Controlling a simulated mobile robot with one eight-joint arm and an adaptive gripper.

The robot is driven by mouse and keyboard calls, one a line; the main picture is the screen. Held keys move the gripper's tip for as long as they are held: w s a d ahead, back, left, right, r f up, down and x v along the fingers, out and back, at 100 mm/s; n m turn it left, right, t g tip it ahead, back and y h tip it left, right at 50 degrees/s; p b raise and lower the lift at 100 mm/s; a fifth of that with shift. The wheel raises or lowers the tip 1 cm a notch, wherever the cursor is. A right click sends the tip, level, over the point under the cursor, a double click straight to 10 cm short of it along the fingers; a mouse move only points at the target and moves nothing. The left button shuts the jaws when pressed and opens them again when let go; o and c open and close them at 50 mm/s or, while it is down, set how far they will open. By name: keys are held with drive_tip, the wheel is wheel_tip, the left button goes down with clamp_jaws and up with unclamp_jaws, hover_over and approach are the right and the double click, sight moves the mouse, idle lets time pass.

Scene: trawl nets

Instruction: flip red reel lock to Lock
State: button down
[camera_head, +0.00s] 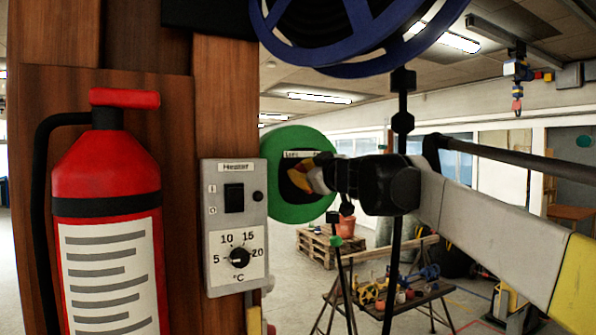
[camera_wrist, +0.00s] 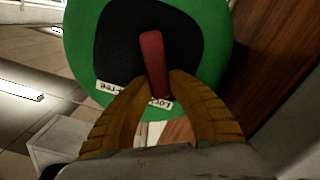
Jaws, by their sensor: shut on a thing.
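The red reel lock lever (camera_wrist: 152,60) sits on a black centre plate (camera_wrist: 115,40) in a green disc (camera_wrist: 80,50). In the wrist view its free end lies over the edge of the white Lock label (camera_wrist: 163,104). The Free label (camera_wrist: 111,87) is uncovered, to the left. My gripper (camera_wrist: 157,88) is shut on the lever, one brown finger on each side. In the head view my gripper (camera_head: 305,180) reaches in from the right to the green disc (camera_head: 283,205) and hides most of the lever.
A grey heater control box (camera_head: 222,223) is just left of the disc, and a red fire extinguisher (camera_head: 108,190) hangs further left on the wooden post. A blue reel wheel (camera_head: 372,68) is above my gripper.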

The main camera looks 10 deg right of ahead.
idle(0.4)
drive_tip(key=c, duration=1.3)
unclamp_jaws()
drive_tip(key=shift+o, duration=0.4)
drive_tip(key=shift+w+a, duration=0.1)
drive_tip(key=shift+a, duration=0.05)
drive_tip(key=v, duration=1.2)
drive_tip(key=shift+f, duration=0.1)
